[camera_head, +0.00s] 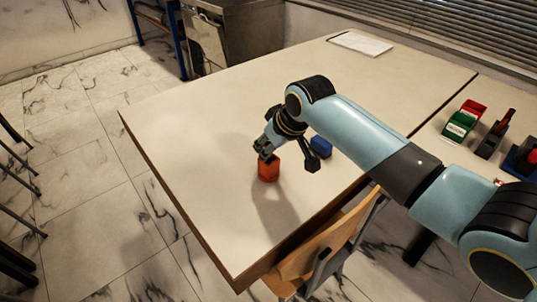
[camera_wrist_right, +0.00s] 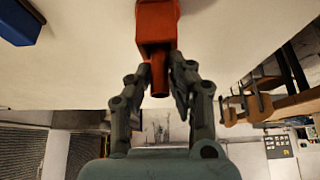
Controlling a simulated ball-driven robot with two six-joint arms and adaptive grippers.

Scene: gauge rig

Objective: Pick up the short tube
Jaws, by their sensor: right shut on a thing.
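A red block (camera_head: 268,170) is on the table side nearest me, and in the wrist view it shows as a larger red body (camera_wrist_right: 157,20) with a narrow short red tube (camera_wrist_right: 158,76) sticking out of it. My right gripper (camera_head: 268,155) is over the block, and in the wrist view its two fingers are shut around the tube, one on each side. I cannot tell whether the tube and the block are one piece, or whether the block touches the table. My left gripper is in neither view.
A blue block (camera_head: 320,146) stands just right of my right gripper. The pale table (camera_head: 185,130) is clear to the left. A white sheet (camera_head: 360,43) lies at the far edge. Green and red holders (camera_head: 465,118) stand on the right table. A wooden chair (camera_head: 315,245) is at the near edge.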

